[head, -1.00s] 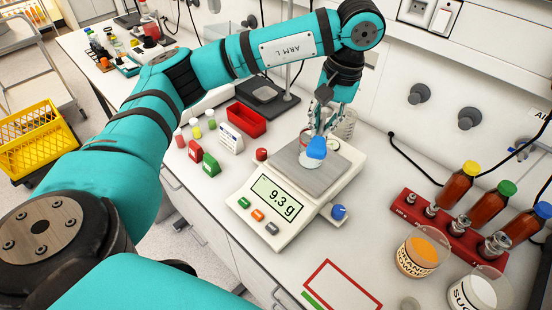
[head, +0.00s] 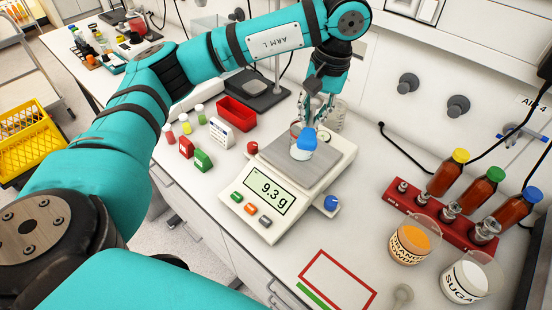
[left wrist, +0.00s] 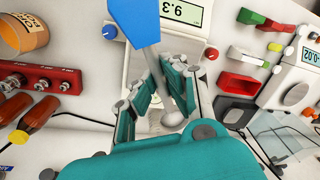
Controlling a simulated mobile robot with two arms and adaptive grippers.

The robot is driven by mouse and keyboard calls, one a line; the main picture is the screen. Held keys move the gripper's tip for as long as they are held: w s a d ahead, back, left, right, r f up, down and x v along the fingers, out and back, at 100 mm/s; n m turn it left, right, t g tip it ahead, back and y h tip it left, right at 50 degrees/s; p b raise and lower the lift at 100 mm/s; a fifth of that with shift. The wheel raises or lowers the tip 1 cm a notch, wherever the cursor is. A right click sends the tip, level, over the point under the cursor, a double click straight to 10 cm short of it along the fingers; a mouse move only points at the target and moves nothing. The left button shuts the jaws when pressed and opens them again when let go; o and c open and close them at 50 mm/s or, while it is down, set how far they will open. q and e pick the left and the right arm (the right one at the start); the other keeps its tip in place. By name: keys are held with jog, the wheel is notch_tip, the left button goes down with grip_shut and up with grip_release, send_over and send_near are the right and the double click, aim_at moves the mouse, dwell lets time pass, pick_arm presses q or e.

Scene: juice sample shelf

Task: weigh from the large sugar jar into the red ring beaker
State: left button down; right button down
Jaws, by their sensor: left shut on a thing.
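My left gripper (head: 318,112) is shut on a spoon with a blue handle (head: 306,138), above the pan of the balance (head: 335,163). In the left wrist view the spoon's blue handle (left wrist: 134,20) points up and its pale round bowl (left wrist: 172,119) lies below the fingers. A clear beaker with a reddish rim (head: 295,131) is on the pan, mostly hidden by gripper and handle. The display (head: 268,194) reads 9.3 g. The large sugar jar (head: 470,282), clear with white contents, stands at the lower right. My right gripper is out of view.
A jar of orange powder (head: 412,246) stands beside the sugar jar. Behind them is a red rack (head: 455,226) with bottles. A red-framed mat (head: 337,283) lies in front. A red tray (head: 237,113) and small boxes lie left of the balance.

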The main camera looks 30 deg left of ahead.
pick_arm(q)
jog(key=shift+a+f+t+h+b, duration=0.15)
jog(key=shift+f+h+b, duration=0.35)
jog(key=shift+b, duration=0.55)
jog(key=shift+f+t+h+b, duration=0.15)
jog(key=shift+f+h+b, duration=0.15)
jog(key=shift+f+b, duration=0.55)
jog(key=shift+h+b, duration=0.4)
jog(key=shift+b, duration=0.55)
jog(key=h+b, duration=0.1)
jog(key=b, duration=0.1)
jog(key=r+t+h+b, duration=0.1)
jog(key=b, duration=0.1)
jog(key=shift+s+a+t+h+b, duration=0.1)
jog(key=shift+a+t+h+b, duration=0.05)
jog(key=shift+t+h+b, duration=0.2)
jog(key=shift+r, duration=0.15)
jog(key=shift+h+b, duration=0.25)
jog(key=shift+b, duration=0.05)
